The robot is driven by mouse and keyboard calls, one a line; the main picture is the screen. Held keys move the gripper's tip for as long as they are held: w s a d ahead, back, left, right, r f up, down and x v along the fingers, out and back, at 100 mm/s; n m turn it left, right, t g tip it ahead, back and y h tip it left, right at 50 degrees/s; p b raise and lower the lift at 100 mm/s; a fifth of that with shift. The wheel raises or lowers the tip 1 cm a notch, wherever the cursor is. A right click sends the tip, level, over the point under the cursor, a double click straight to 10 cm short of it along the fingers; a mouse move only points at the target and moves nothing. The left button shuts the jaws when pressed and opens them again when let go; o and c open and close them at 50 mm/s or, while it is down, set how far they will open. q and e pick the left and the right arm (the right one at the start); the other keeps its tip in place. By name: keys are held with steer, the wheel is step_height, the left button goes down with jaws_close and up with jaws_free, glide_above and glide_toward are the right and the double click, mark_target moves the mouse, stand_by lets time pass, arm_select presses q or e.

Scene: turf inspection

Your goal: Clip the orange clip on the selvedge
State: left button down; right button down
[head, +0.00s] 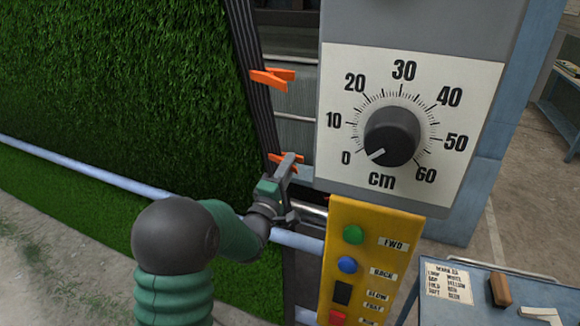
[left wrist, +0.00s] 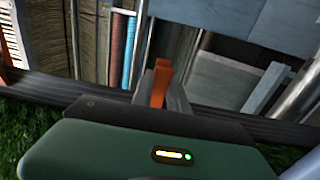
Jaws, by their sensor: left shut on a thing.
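The selvedge is the black ribbed strip (head: 244,40) down the right edge of the green turf; it also crosses the left wrist view (left wrist: 50,88). My left gripper (head: 287,168) is shut on an orange clip (head: 279,157), which also shows between the fingers in the left wrist view (left wrist: 159,88). The held clip's left end overlaps the selvedge in the head view; I cannot tell whether it grips the strip. A second orange clip (head: 271,79) sits across the selvedge higher up, its handles to the right. My right gripper is not in view.
A grey dial box (head: 340,185) stands close right of my left gripper. A yellow button panel (head: 372,225) is below it. A pale blue rail (head: 90,175) crosses the turf. A blue table (head: 440,310) with small items is at lower right.

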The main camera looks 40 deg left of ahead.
arm_select(q)
steer(key=shift+a, duration=0.1)
steer(key=c, duration=1.5)
jaws_free()
steer(key=shift+s, duration=0.1)
steer(key=shift+c, duration=0.2)
steer(key=o, duration=0.3)
steer(key=shift+s, duration=0.15)
steer(key=shift+o, duration=0.2)
